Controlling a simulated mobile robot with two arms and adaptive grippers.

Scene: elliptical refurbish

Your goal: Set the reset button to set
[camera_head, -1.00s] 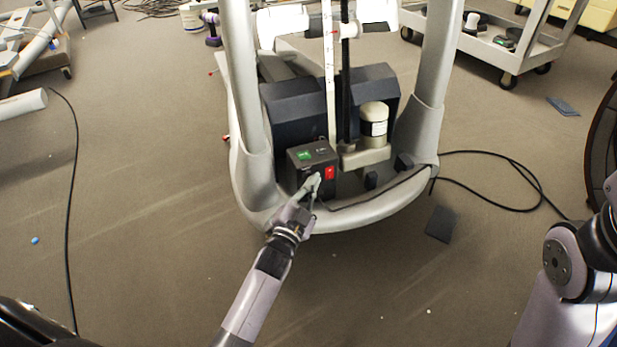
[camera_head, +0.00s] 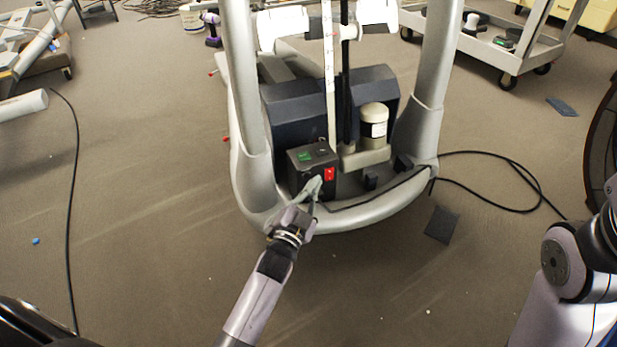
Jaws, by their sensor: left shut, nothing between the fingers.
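A black control box (camera_head: 300,168) sits low at the front of the grey elliptical machine (camera_head: 255,185). A green label or button (camera_head: 305,156) and a small dark switch (camera_head: 322,152) are on its top. A red switch (camera_head: 329,174) is on its front face. Which of these is the reset button, and its setting, I cannot tell. My left gripper (camera_head: 315,184) is shut and empty, its tip close in front of the box, just left of the red switch. Contact cannot be made out. My right arm shows at the right edge; its gripper is out of view.
The machine's curved frame (camera_head: 365,217) runs around the box, with upright posts on both sides. A black cable (camera_head: 500,165) and a dark flat piece (camera_head: 441,224) lie on the floor at right. A grey cart (camera_head: 490,50) stands behind. The front floor is mostly clear.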

